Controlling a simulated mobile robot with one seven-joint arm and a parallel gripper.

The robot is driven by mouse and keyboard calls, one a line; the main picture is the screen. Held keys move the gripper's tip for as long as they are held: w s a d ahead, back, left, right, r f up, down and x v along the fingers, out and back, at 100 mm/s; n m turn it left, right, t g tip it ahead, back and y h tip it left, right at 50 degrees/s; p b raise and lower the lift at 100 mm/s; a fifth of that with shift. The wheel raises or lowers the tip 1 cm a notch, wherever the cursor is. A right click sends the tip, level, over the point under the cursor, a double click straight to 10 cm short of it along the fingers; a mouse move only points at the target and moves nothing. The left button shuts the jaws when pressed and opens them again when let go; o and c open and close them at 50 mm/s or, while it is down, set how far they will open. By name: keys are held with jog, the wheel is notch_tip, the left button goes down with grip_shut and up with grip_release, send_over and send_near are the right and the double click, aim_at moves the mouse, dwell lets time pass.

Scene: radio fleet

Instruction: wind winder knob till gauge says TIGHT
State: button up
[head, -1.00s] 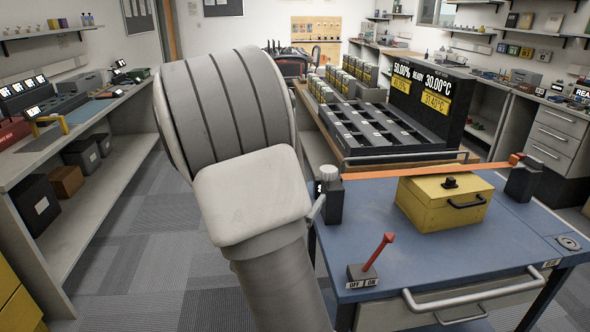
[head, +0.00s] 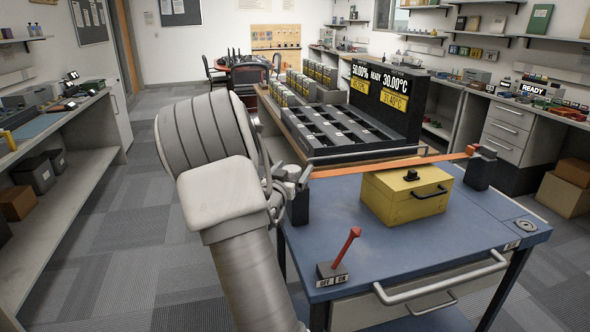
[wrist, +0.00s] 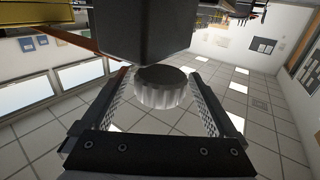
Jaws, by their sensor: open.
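The winder (head: 301,208) is a black post at the left end of the blue bench, with an orange strap (head: 390,165) running from it over a yellow box (head: 405,197) to a second black post (head: 478,172). In the wrist view the ribbed, pale-sided winder knob (wrist: 162,90) sits against the dark winder body (wrist: 138,30). My gripper (wrist: 165,100) is open, with one finger on each side of the knob and gaps visible. In the head view my gripper (head: 291,180) is at the post's top and hides most of the knob. No gauge reading is legible.
A red lever on an OFF/ON switch box (head: 333,272) stands at the bench's front left. A grey handrail (head: 440,285) runs along the front edge. A dark tray rack with a display (head: 360,125) stands behind. Open floor lies to the left.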

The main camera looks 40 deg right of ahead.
jog(key=shift+x, duration=0.95)
jog(key=c, duration=1.4)
jog(key=shift+r+g+p, duration=0.1)
jog(key=shift+g+p, duration=0.2)
